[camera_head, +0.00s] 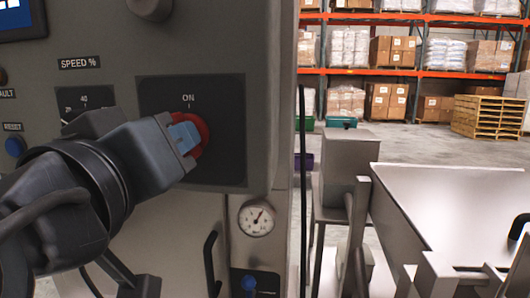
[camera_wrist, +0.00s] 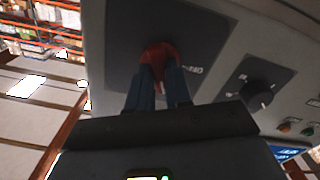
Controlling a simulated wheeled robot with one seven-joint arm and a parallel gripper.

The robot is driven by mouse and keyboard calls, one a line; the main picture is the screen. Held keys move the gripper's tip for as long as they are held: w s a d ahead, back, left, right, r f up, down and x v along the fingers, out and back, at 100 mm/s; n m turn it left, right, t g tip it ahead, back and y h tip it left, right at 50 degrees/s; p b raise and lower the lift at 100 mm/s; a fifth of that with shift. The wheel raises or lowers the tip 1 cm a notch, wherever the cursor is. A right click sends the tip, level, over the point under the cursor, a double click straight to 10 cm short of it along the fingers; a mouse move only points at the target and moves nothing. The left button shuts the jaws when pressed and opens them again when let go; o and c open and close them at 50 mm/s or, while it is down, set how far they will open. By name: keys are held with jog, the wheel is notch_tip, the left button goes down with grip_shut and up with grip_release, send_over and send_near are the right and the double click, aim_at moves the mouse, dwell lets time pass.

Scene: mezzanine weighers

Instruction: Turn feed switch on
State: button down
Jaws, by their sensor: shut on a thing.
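The feed switch is a red rotary knob (camera_head: 203,134) on a dark square plate (camera_head: 230,110) marked "ON" at the top, on the grey control panel. My gripper (camera_head: 186,136) reaches it from the left in the head view, its blue-grey fingers at the red knob and hiding much of it. In the wrist view the two fingers of my gripper (camera_wrist: 160,82) are shut on the red knob (camera_wrist: 158,54), one on each side. The knob's exact pointing direction is hidden by the fingers.
A black speed knob (camera_wrist: 257,95) sits beside the switch plate. A blue reset button (camera_head: 15,146) is at the panel's left. A pressure gauge (camera_head: 257,218) and a black handle (camera_head: 210,262) are below. A metal hopper (camera_head: 450,205) stands to the right.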

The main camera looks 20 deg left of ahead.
jog(key=m+b, duration=0.2)
jog(key=m, duration=0.2)
jog(key=shift+f+m+b, duration=0.15)
jog(key=shift+m+b, duration=0.2)
jog(key=shift+m, duration=0.05)
dwell(0.4)
jog(key=c, duration=1)
grip_release()
jog(key=shift+c, duration=0.2)
jog(key=v, duration=0.7)
jog(key=shift+s+b, duration=0.4)
jog(key=shift+b, duration=0.05)
